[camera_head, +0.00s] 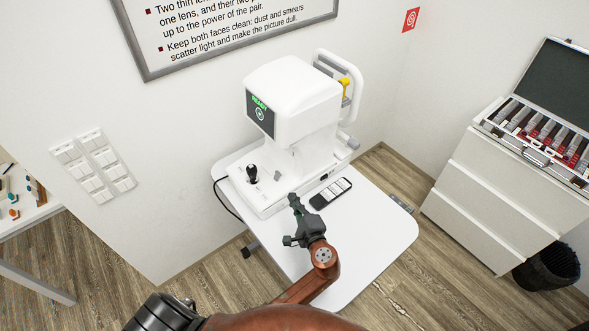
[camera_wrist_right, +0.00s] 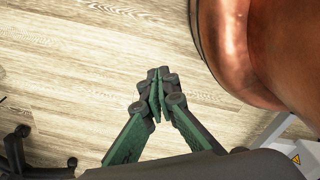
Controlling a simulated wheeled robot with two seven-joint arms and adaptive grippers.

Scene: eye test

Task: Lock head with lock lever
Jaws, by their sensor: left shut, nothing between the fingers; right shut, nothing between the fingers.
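The white eye-test machine has a boxy head (camera_head: 290,100) whose screen reads "READY" in green. Its white base (camera_head: 262,200) stands on a white table. A black joystick (camera_head: 252,174) rises from the base. A small grey piece (camera_head: 277,175), perhaps the lock lever, sits right of the joystick. My left gripper (camera_head: 293,199) is shut and empty, close to the base's front edge, a little below and right of the grey piece. I cannot tell if it touches the base. My right gripper (camera_wrist_right: 157,92) is shut and empty over the wooden floor in the right wrist view.
A drawer cabinet (camera_head: 495,200) with an open lens case (camera_head: 535,135) stands at right, by a black bin (camera_head: 547,270). The table's front right is clear.

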